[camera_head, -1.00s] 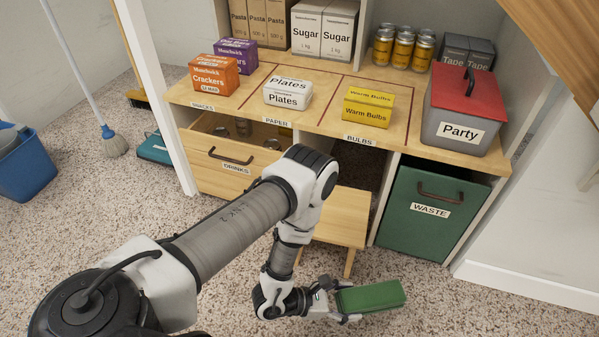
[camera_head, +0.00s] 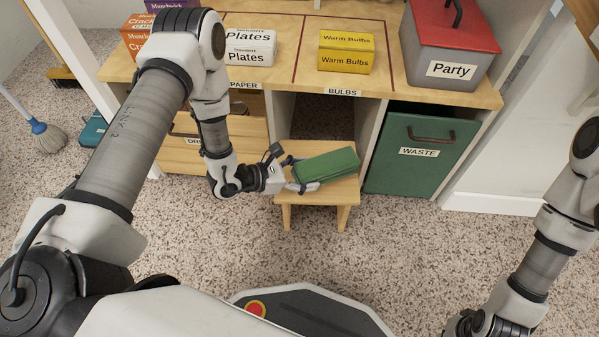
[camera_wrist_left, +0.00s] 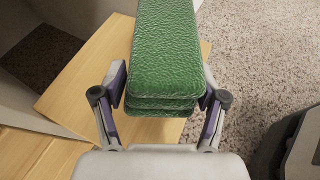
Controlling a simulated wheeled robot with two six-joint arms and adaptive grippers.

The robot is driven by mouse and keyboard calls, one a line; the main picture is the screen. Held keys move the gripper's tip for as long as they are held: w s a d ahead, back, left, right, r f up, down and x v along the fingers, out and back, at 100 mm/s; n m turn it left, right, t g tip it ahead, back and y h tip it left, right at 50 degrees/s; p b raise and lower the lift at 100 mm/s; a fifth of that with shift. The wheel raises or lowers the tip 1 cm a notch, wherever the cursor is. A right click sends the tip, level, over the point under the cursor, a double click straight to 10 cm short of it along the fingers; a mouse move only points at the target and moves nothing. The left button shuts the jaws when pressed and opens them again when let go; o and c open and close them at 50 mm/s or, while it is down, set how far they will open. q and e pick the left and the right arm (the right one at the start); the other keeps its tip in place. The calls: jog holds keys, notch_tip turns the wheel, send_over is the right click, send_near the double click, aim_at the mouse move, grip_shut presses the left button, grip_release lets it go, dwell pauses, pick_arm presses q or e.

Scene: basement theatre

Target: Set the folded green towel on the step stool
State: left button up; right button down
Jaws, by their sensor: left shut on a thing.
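The folded green towel (camera_head: 328,166) is a thick, flat stack of layers. It is over the top of the wooden step stool (camera_head: 335,193) in the head view. My left gripper (camera_head: 298,178) is shut on the towel's near end from the left side. In the left wrist view the towel (camera_wrist_left: 165,50) sits between the two fingers, with the pale stool top (camera_wrist_left: 85,88) below it. I cannot tell whether the towel touches the stool. My right arm shows at the lower right of the head view, but its gripper is out of the picture.
The shelf unit stands just behind the stool, with a green waste bin (camera_head: 425,155) to the right and a wooden drawer (camera_head: 180,150) to the left. A yellow bulbs box (camera_head: 346,53), a plates box (camera_head: 249,48) and a party box (camera_head: 450,50) stand on the counter. Carpet in front is clear.

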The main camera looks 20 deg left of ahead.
pick_arm(q)
jog(key=w+a, duration=0.1)
jog(key=w+a+b, duration=0.1)
jog(key=w+a, duration=0.1)
jog(key=shift+f, duration=0.3)
notch_tip(320, 180, down, 4)
jog(key=b, duration=0.2)
jog(key=shift+w+r+b, duration=0.15)
jog(key=shift+b, duration=0.15)
jog(key=shift+r, duration=0.2)
jog(key=shift+f, duration=0.15)
jog(key=o, duration=1.1)
jog(key=shift+o, duration=0.2)
